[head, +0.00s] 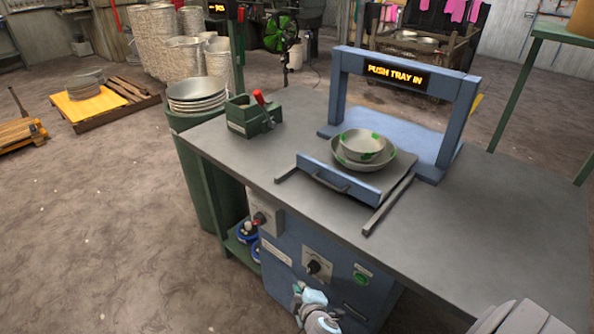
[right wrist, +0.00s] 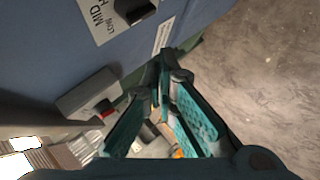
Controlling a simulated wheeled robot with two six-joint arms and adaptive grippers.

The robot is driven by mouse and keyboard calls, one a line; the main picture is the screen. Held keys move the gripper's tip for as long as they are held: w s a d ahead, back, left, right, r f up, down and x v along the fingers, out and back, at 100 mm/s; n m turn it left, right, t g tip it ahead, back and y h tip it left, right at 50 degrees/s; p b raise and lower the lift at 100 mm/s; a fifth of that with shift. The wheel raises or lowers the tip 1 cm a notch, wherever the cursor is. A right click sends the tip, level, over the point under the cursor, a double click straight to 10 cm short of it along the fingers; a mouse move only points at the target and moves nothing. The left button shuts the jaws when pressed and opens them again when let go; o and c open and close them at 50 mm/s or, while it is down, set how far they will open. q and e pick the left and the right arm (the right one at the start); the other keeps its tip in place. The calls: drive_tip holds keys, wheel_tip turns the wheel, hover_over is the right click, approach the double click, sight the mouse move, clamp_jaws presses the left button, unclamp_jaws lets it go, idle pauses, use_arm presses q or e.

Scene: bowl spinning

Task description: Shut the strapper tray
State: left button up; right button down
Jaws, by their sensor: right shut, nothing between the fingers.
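The strapper tray (head: 338,184) is slid out toward the front of the bench, with a blue front panel and dark handle, between two grey rails. A grey bowl with green patches (head: 362,147) sits in a wider bowl (head: 340,165) on the tray. The blue strapper arch (head: 341,90) stands behind it, its sign (head: 393,75) reading "PUSH TRAY IN". My right gripper (head: 303,292) is low in front of the blue cabinet, below the tray and apart from it. In the right wrist view its teal fingers (right wrist: 160,78) are closed together and empty. My left gripper is not in view.
The grey bench top (head: 470,225) is clear to the right of the tray. A green box with a red lever (head: 255,113) stands at its back left. Knobs (head: 317,268) and a green button (head: 361,279) project from the cabinet front. A green bin of bowls (head: 180,125) stands left.

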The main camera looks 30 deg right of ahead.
drive_tip(key=w+d+r+n+t+h, duration=0.1)
drive_tip(key=w+r+t, duration=0.15)
drive_tip(key=r, duration=0.35)
drive_tip(key=w+r+n+t+h, duration=0.1)
drive_tip(key=w+r, duration=0.3)
drive_tip(key=r, duration=0.3)
drive_tip(key=n+t+h, duration=0.1)
drive_tip(key=t+h, duration=0.1)
drive_tip(key=h, duration=0.1)
approach(301, 162)
drive_tip(key=s+a, duration=0.5)
drive_tip(key=a, duration=0.1)
drive_tip(key=b+x, duration=0.1)
drive_tip(key=x, duration=0.7)
drive_tip(key=shift+w+d, duration=0.2)
drive_tip(key=shift+w, duration=0.05)
drive_tip(key=d, duration=0.1)
drive_tip(key=w+d, duration=0.1)
drive_tip(key=d, duration=0.1)
drive_tip(key=shift+w+d+b, duration=0.15)
drive_tip(key=shift+d+b, duration=0.1)
drive_tip(key=shift+b, duration=0.05)
drive_tip(key=shift+d, duration=0.3)
drive_tip(key=shift+w, duration=0.1)
